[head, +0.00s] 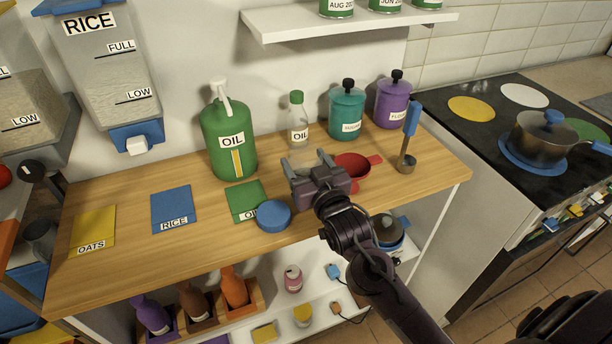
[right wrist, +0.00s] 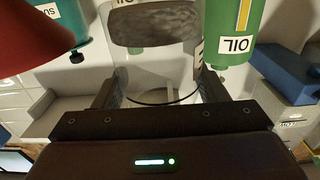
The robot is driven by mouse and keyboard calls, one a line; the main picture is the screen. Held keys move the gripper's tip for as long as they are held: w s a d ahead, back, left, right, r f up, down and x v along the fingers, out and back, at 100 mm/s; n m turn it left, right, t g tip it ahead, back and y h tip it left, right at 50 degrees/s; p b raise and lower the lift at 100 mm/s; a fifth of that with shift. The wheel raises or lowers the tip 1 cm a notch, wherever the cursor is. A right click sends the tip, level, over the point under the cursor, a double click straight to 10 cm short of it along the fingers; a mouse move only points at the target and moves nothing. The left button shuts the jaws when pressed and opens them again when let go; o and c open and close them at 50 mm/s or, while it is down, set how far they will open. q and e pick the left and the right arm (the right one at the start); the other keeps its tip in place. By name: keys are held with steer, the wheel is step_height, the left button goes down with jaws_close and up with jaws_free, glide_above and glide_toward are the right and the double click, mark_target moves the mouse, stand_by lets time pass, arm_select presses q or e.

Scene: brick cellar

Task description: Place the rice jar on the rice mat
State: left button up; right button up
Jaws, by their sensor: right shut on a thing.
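A speckled grey-brown oval shows at the jar's far end. In the head view the jar is faint and partly hidden by the gripper. I cannot tell whether it touches the counter. The blue rice mat (head: 174,209), labelled RICE, lies bare to the left. My left gripper is out of view.
A green oil can (head: 228,140) stands between jar and rice mat, farther back. A red funnel (head: 352,168) is right of the gripper. The yellow oats mat (head: 94,228) lies at left.

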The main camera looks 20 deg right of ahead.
steer(key=shift+f, duration=2)
steer(key=shift+f, duration=0.15)
steer(key=o, duration=1.1)
